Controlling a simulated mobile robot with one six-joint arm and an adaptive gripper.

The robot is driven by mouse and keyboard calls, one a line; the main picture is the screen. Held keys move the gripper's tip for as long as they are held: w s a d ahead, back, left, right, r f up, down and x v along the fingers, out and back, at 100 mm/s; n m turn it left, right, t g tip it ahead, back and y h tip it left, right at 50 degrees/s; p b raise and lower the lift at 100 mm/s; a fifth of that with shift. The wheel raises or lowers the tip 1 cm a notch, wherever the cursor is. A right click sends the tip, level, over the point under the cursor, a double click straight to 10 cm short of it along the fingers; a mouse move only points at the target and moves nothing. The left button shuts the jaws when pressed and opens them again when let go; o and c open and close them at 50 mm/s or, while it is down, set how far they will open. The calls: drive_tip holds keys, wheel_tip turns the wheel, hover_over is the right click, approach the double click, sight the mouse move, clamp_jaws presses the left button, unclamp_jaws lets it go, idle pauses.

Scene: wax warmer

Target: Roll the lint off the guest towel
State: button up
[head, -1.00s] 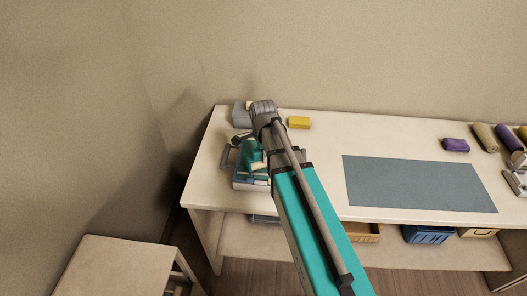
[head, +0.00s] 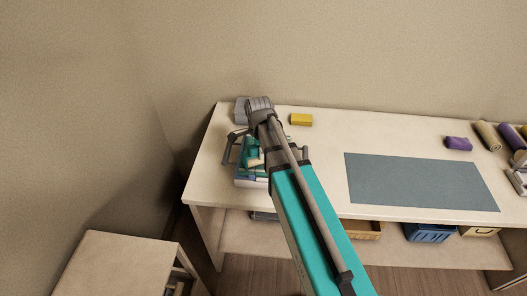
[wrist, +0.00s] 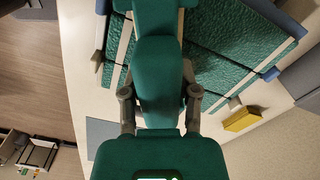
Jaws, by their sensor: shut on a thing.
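My gripper (wrist: 160,103) is shut, its grey fingers on either side of a smooth dark green piece (wrist: 160,70), probably the lint roller. It widens into a green part at the top of the wrist view; its working end is not clear. Behind it lies a dark green textured cloth (wrist: 228,45) with cream bands, which looks like the guest towel. Part of it is hidden by the held piece. I cannot tell whether they touch. In the head view, my arm hides much of the green and cream pile (head: 252,160) at the table's left end.
A yellow block (head: 301,119) lies right of my wrist, and a grey block (head: 241,111) stands behind it. A blue-grey mat (head: 420,182) lies bare mid-table. A purple piece (head: 458,143) and rolled cloths (head: 486,135) are at right. A stool (head: 115,262) stands at front left.

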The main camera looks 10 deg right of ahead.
drive_tip(key=shift+w+a, duration=0.1)
drive_tip(key=shift+a, duration=0.35)
drive_tip(key=shift+w, duration=0.2)
drive_tip(key=shift+w+d, duration=0.25)
drive_tip(key=shift+w, duration=0.5)
drive_tip(key=shift+w+d, duration=0.3)
drive_tip(key=shift+w, duration=0.5)
drive_tip(key=shift+w+d, duration=0.25)
drive_tip(key=shift+w, duration=0.5)
drive_tip(key=shift+w, duration=0.1)
drive_tip(key=shift+w+d, duration=0.25)
drive_tip(key=shift+w, duration=0.55)
drive_tip(key=shift+w+d, duration=0.25)
drive_tip(key=shift+w, duration=0.5)
drive_tip(key=shift+w+d, duration=0.25)
drive_tip(key=shift+w, duration=0.55)
drive_tip(key=shift+d, duration=0.1)
drive_tip(key=shift+s+d, duration=0.3)
drive_tip(key=shift+d, duration=0.55)
drive_tip(key=shift+s+d, duration=0.25)
drive_tip(key=shift+d, duration=0.6)
drive_tip(key=shift+s+d, duration=0.3)
drive_tip(key=shift+d, duration=0.55)
drive_tip(key=shift+s, duration=0.2)
